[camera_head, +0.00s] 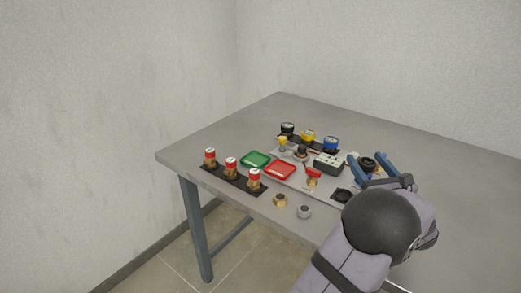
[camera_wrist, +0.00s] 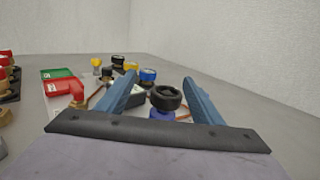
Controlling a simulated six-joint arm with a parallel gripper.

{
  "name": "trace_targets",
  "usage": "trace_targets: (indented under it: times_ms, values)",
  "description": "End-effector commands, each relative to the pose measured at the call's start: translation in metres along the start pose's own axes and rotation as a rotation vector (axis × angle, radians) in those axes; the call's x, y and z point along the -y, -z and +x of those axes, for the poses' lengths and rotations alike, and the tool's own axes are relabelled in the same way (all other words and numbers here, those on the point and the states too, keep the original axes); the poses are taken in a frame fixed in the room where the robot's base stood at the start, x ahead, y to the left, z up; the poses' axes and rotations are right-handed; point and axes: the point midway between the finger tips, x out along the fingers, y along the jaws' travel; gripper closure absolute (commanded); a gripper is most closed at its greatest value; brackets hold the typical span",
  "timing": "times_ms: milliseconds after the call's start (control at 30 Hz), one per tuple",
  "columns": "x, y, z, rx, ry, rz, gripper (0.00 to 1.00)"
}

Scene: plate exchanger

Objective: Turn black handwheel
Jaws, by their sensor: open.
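The black handwheel (camera_wrist: 166,97) is a dark round wheel on a blue base, seen between my fingers in the wrist view. In the head view the handwheel (camera_head: 367,163) shows near the right end of the fixture, partly hidden by my gripper. My gripper (camera_head: 367,157) has blue fingers, spread open with one on each side of the handwheel. In the wrist view my gripper (camera_wrist: 160,79) holds nothing, and the handwheel lies in the gap between the fingers. I cannot tell whether either finger touches the wheel.
A grey block (camera_head: 328,164) stands left of the handwheel, with a red valve handle (camera_head: 313,173) in front of it. Black, yellow and blue caps (camera_head: 308,136) stand behind. The table's right side is bare.

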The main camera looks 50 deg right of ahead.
Motion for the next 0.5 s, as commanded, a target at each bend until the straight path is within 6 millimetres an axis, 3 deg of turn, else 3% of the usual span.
trace_targets:
  times_ms: [500]
  values:
    - [-0.086, -0.018, 0.036, -0.026, -0.184, -0.010, 0.40]
